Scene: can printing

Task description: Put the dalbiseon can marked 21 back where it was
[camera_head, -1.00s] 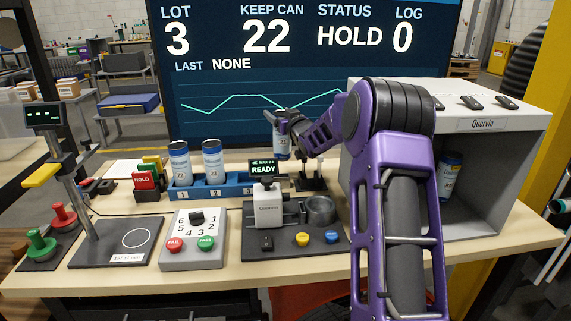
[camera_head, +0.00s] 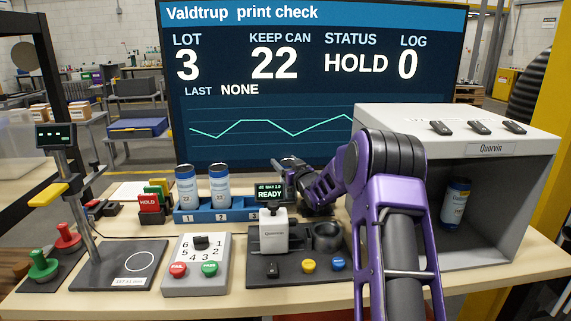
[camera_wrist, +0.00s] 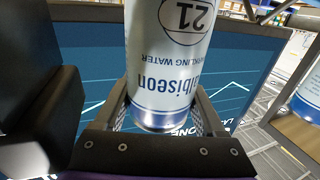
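The dalbiseon can marked 21 (camera_wrist: 168,65) fills the middle of the wrist view, its print upside down there. My gripper (camera_wrist: 165,112) has a finger on each side of the can and is shut on it. In the head view my gripper (camera_head: 284,170) is behind the small READY display, and the held can is hidden. The blue rack (camera_head: 203,216) has slots numbered 1, 2 and 3. One can (camera_head: 187,188) stands in slot 1 and another can (camera_head: 220,188) in slot 2. Slot 3 is partly hidden by the display.
The printing device (camera_head: 274,236) stands in front of my gripper. A grey open box (camera_head: 537,185) at right holds a can (camera_head: 455,203). A HOLD card (camera_head: 149,202) stands left of the rack. The big screen is behind.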

